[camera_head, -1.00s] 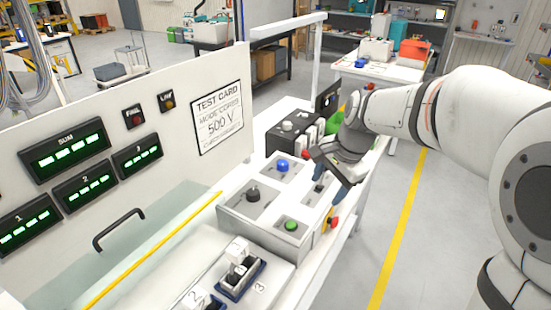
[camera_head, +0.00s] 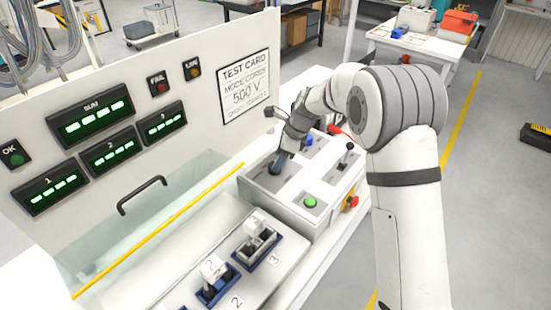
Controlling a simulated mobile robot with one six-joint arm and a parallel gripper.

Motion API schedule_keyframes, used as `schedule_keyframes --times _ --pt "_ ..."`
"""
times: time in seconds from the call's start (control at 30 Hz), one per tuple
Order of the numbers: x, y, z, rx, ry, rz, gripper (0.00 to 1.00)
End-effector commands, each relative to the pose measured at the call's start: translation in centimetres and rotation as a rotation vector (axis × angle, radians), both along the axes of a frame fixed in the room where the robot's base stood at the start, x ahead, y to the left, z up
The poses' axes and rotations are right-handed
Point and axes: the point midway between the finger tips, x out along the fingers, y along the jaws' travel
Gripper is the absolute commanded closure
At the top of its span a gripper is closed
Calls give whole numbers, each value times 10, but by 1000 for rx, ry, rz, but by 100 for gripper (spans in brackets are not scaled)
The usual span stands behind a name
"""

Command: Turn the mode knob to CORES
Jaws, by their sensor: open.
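The grey control box (camera_head: 330,195) stands on the bench right of the panel. My gripper (camera_head: 279,162) is open and points down over the box's back left part, at the black mode knob. The fingers hide most of the knob, so I cannot tell its setting or whether they touch it. The test card (camera_head: 245,86) on the panel reads MODE CORES and 500 V.
Numbered connector sockets (camera_head: 258,245) lie in front. A yellow bar (camera_head: 165,230) borders the clear trough.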

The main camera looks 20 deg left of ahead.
Motion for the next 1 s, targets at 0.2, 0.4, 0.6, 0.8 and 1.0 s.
schedule_keyframes --times 0.2,0.4,0.6,0.8,1.0 --pt "0 6 -21 0 1 -4 42" --pt "1 7 -25 0 -2 -6 42" --pt "1 7 -25 0 -2 -6 48" --pt "1 6 -25 0 -2 -6 64" --pt "2 6 -24 2 -4 -7 81"
